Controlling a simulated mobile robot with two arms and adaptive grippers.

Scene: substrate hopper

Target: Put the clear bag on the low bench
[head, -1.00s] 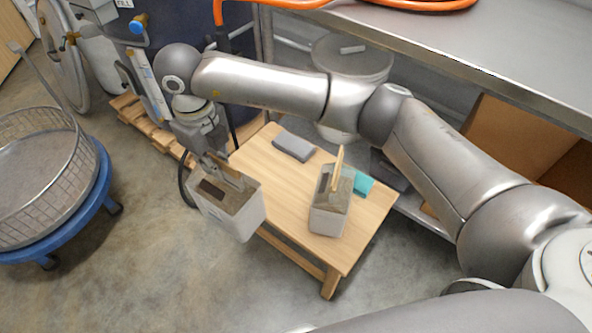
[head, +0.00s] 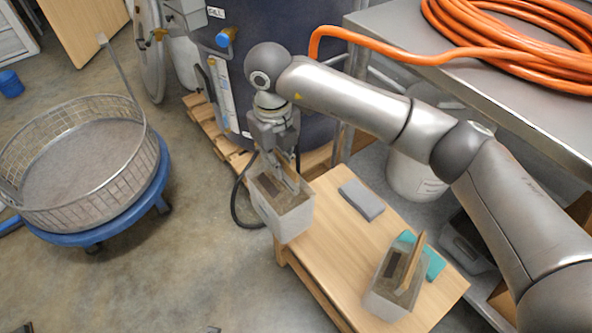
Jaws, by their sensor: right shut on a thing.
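My right gripper (head: 286,183) reaches in from the right and is shut on the top of a boxy, pale clear bag (head: 285,222) with brown contents and a dark patch on top. The bag hangs upright at the left end of the low wooden bench (head: 335,240) and overlaps its edge in the head view. I cannot tell whether its base touches the bench. A similar pale bag (head: 385,297) with a wooden piece standing up from its top sits at the bench's near right part. My left gripper is out of view.
A grey folded cloth (head: 361,199) and a teal cloth (head: 434,264) lie on the bench. A wire basket (head: 85,205) on a blue wheeled base stands left. A steel table (head: 480,75) with an orange hose (head: 510,35) is at right. Open floor lies left of the bench.

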